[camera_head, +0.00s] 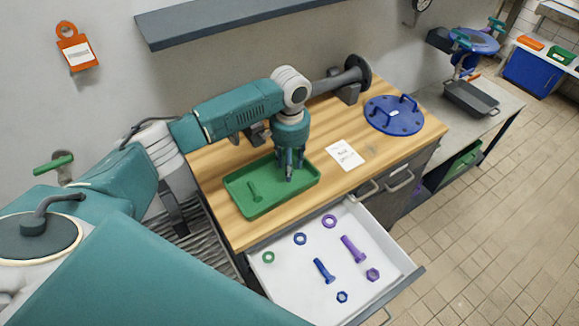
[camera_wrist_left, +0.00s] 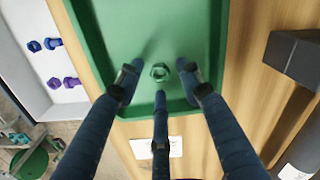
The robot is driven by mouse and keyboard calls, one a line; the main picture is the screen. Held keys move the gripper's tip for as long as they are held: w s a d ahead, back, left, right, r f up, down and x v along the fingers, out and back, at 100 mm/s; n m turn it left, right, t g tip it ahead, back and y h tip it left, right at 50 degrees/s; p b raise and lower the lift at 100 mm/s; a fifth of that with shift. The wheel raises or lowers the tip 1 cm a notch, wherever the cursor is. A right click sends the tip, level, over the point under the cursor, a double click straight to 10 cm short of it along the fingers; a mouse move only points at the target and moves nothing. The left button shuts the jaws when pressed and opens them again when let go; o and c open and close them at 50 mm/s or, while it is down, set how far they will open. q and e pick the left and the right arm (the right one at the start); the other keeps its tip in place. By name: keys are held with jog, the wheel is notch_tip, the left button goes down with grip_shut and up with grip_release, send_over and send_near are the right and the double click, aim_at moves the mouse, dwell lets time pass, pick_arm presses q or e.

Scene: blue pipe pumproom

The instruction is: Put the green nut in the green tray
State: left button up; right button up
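The green tray (camera_head: 240,207) lies on the wooden workbench and holds a green bolt (camera_head: 254,192) at its left side. My left gripper (camera_head: 289,176) points down over the right part of the tray. In the left wrist view, the green nut (camera_wrist_left: 159,72) appears over the green tray floor, between the spread fingers of my left gripper (camera_wrist_left: 158,82). The fingers look apart from the nut, and the gripper looks open. In the head view the nut is hidden by the gripper. My right gripper is out of view.
An open white drawer (camera_head: 300,285) below the bench holds a green ring (camera_head: 268,257) and several blue and purple fasteners. A paper note (camera_head: 345,155), a blue round cover (camera_head: 394,115) and a dark pipe fitting (camera_head: 352,75) are on the bench.

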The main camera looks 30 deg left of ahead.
pick_arm(q)
notch_tip(320, 180, up, 11)
jog(key=b, duration=0.2)
jog(key=shift+r, duration=0.2)
dwell(0.4)
